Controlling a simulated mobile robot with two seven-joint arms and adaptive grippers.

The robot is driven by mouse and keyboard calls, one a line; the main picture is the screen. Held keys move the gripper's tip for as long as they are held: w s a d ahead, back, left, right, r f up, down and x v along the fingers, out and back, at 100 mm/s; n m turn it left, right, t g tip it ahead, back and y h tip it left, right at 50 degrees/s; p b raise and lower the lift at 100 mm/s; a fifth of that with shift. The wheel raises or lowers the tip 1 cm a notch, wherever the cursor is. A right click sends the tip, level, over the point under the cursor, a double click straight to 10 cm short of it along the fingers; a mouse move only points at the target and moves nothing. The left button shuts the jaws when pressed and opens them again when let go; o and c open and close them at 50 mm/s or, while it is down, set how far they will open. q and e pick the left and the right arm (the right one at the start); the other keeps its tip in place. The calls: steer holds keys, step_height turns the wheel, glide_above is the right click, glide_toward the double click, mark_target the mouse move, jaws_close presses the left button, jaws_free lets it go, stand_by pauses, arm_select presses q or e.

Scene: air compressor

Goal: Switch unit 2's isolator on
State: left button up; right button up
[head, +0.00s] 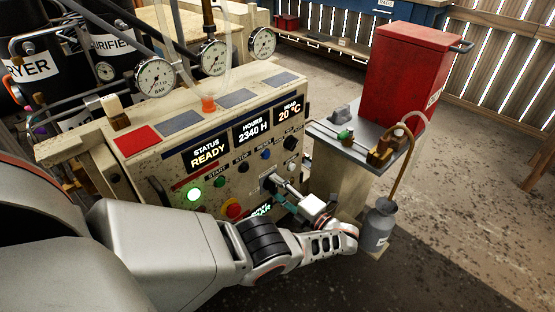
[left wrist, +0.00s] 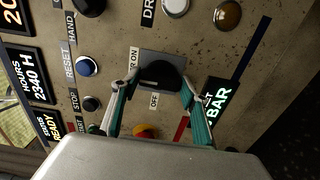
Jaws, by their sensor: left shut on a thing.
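The isolator (left wrist: 162,73) is a black rotary knob on a grey plate, with ON and OFF labels beside it. It sits on the beige control panel (head: 150,140). In the left wrist view my left gripper (left wrist: 157,92) has its teal-padded fingers on both sides of the knob, shut on it. In the head view the gripper (head: 281,192) reaches the panel's lower right and partly hides the isolator. The knob's exact pointing direction is hard to tell. No unit number is readable. My right gripper is not in view.
The panel's displays (head: 207,153) read STATUS READY, HOURS 2340 H and HEAD 20 °C. A red tank (head: 408,70) and a grey bottle (head: 377,230) stand to the right.

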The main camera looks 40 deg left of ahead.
arm_select(q)
steer(key=o, duration=1.1)
steer(key=shift+w+r, duration=0.1)
